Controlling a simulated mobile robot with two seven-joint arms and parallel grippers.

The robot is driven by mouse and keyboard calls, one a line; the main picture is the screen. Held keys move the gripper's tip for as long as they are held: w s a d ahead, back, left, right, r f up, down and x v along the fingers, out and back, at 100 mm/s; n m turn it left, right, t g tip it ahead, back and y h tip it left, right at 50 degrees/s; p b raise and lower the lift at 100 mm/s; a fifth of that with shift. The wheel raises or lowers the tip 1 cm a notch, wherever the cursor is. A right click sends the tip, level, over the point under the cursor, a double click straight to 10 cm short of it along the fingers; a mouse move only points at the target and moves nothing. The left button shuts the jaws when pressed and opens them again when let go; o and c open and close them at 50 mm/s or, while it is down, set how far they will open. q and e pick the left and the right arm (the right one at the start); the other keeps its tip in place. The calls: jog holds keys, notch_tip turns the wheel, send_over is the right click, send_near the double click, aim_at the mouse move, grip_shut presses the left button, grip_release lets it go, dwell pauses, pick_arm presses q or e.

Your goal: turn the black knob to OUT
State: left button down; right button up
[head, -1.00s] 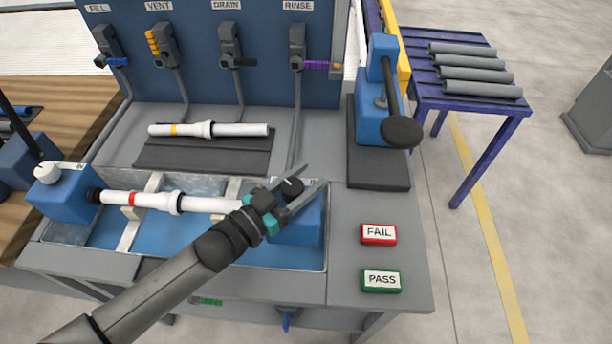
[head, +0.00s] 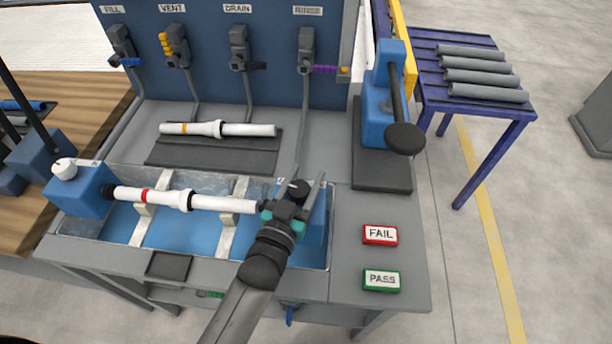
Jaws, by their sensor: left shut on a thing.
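The black knob (head: 299,187) sits on top of the blue block at the right end of the test trough in the head view. My left gripper (head: 297,184) comes up from below, with one finger on each side of the knob, shut on it. The fingers partly cover the knob and its block, and I cannot read any OUT mark or pointer. My right gripper is not in view.
A white pipe with a red band (head: 184,200) lies across the trough (head: 331,225), its right end close to my gripper. A white knob (head: 64,168) tops the left blue block. A press handle (head: 404,138) stands behind right. FAIL (head: 380,235) and PASS (head: 381,281) buttons are at right.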

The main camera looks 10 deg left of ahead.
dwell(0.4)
pick_arm(q)
jog(key=shift+c, duration=1.4)
grip_release()
jog(key=p+v, duration=0.1)
jog(key=v, duration=1.4)
jog(key=shift+s, duration=0.15)
